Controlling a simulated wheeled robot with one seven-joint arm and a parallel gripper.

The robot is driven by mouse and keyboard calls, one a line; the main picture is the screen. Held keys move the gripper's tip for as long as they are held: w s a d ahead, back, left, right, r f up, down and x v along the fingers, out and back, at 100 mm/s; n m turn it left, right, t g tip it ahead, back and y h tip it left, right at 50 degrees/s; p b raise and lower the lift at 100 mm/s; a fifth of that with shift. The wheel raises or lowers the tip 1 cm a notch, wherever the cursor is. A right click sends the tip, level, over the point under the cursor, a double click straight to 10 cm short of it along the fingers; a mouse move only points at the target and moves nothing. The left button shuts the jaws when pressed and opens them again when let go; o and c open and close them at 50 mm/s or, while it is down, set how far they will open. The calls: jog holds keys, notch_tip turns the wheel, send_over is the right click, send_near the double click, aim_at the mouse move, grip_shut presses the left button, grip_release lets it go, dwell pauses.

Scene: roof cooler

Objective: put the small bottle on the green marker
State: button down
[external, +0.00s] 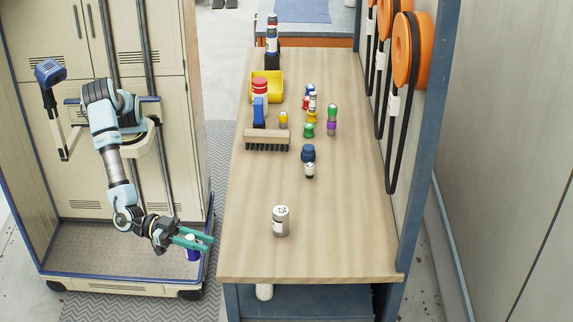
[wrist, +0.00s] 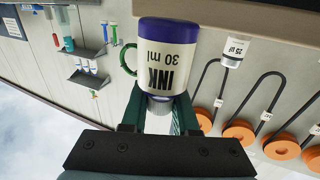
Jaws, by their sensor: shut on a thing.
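The small bottle (external: 193,253), with dark blue ends, is between the fingers of my gripper (external: 208,242), left of the worktable's near left corner. In the wrist view the bottle (wrist: 167,52) has a white label reading "INK 30 ml" and appears upside down. The green fingers of my gripper (wrist: 160,120) are shut on it. I cannot make out a green marker for certain. A green ring (wrist: 126,58) shows partly hidden behind the bottle in the wrist view.
A pale can (external: 281,226) stands on the worktable's (external: 350,255) near part. A navy-capped bottle (external: 308,155), a brush (external: 267,138), a yellow bin (external: 266,88) and several small bottles stand farther back. Orange reels (external: 404,50) hang at right. The near right tabletop is clear.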

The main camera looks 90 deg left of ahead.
jog(key=w+a+r+y+p, duration=0.1)
jog(key=w+a+r+p, duration=0.2)
jog(key=w+r, duration=0.2)
jog(key=w+a+r+n+p, duration=0.1)
jog(key=w+a+r+p, duration=0.2)
jog(key=w, duration=0.5)
notch_tip(320, 180, up, 2)
jog(key=shift+a+r+t+y, duration=0.3)
jog(key=shift+a+y, duration=0.1)
jog(key=shift+a, duration=0.15)
jog(key=shift+f+p, duration=0.75)
jog(key=shift+f, duration=4.1)
jog(key=c, duration=0.7)
grip_release()
jog(key=shift+f, duration=0.1)
